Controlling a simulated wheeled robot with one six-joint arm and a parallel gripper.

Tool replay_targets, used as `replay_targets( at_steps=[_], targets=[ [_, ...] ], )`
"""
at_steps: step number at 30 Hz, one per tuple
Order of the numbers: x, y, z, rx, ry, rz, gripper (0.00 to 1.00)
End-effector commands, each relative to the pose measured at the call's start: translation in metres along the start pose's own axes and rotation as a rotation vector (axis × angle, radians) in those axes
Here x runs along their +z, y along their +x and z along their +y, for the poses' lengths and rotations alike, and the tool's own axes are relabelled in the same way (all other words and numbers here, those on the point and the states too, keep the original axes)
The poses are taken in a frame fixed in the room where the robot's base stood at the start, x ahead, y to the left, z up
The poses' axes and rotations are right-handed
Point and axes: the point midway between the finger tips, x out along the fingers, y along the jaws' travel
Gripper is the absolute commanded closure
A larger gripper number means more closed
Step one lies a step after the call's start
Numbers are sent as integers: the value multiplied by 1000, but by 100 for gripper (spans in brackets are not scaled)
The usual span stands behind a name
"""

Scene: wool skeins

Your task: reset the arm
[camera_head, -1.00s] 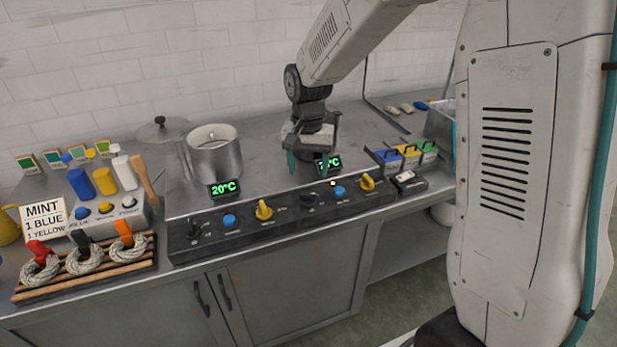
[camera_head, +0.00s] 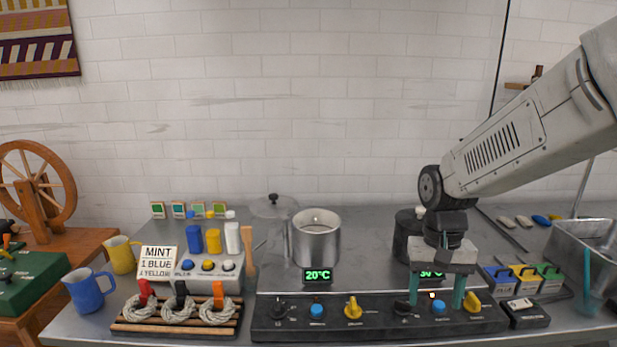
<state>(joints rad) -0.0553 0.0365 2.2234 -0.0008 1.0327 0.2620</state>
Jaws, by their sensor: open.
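My gripper (camera_head: 430,300) hangs down from the arm at the right of the view, over the right part of the black control panel (camera_head: 380,328). Its two teal fingers are spread apart with nothing between them. The fingers show in front of the knobs and partly cover the right green display (camera_head: 431,274). Whether they touch the panel I cannot tell. A dark pot (camera_head: 405,232) stands behind the gripper and is partly hidden by it.
A steel pot (camera_head: 316,240) stands left of my gripper. Three skeins (camera_head: 178,312) lie on a wooden rack at the front left. Blue, yellow and green boxes (camera_head: 525,280) stand just right of the gripper, before a metal sink (camera_head: 585,250). A sign (camera_head: 158,262) reads MINT.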

Motion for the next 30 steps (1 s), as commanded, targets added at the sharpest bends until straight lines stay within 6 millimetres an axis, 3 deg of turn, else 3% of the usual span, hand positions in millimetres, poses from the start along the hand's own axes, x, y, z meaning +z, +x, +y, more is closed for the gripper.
replay_targets(
  at_steps=[6,15,21,30],
  targets=[
    [82,-32,27,-6,-127,25,38],
    [175,-50,55,-18,-219,130,38],
    [199,-57,63,-29,-209,226,38],
    [202,-64,66,-33,-202,264,38]
  ],
)
